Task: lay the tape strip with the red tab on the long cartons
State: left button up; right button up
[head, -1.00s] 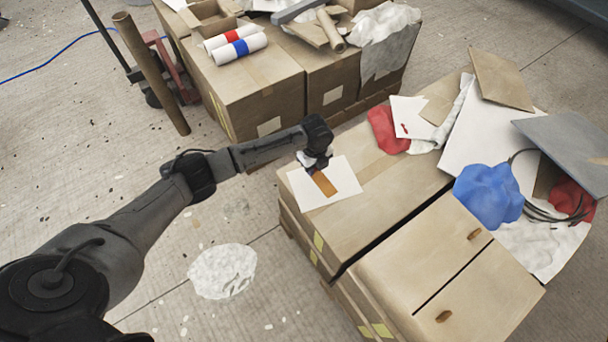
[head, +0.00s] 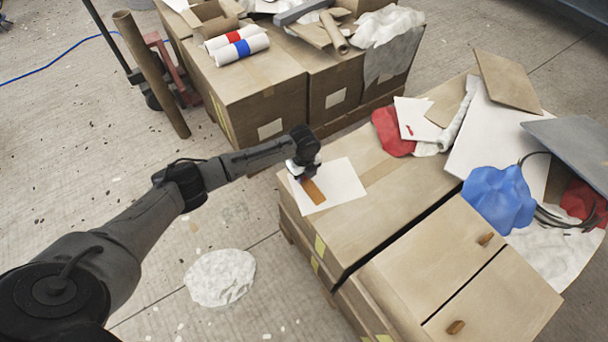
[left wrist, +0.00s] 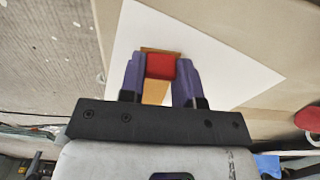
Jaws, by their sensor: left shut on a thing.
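The brown tape strip (head: 315,192) shows over a white sheet (head: 344,181). The sheet lies on the near left end of the long cartons (head: 395,205). My left gripper (head: 301,173) is at the strip's upper left end, close above the sheet's left edge. In the left wrist view, the purple fingers of the left gripper (left wrist: 160,70) are shut on the red tab (left wrist: 161,66). Part of the strip (left wrist: 154,92) shows between the fingers. I cannot tell whether the strip touches the sheet. My right gripper is not in view.
A blue bundle (head: 498,197), red cloth (head: 391,132), a second white sheet with a red mark (head: 416,119) and grey board (head: 575,145) crowd the far right. Separate cartons (head: 245,85) carry two rolls. A brown tube (head: 150,75) stands left. The cartons' middle is clear.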

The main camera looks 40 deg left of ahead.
pick_arm(q)
jog(key=shift+w, duration=0.1)
jog(key=shift+f, duration=0.1)
jog(key=o, duration=0.9)
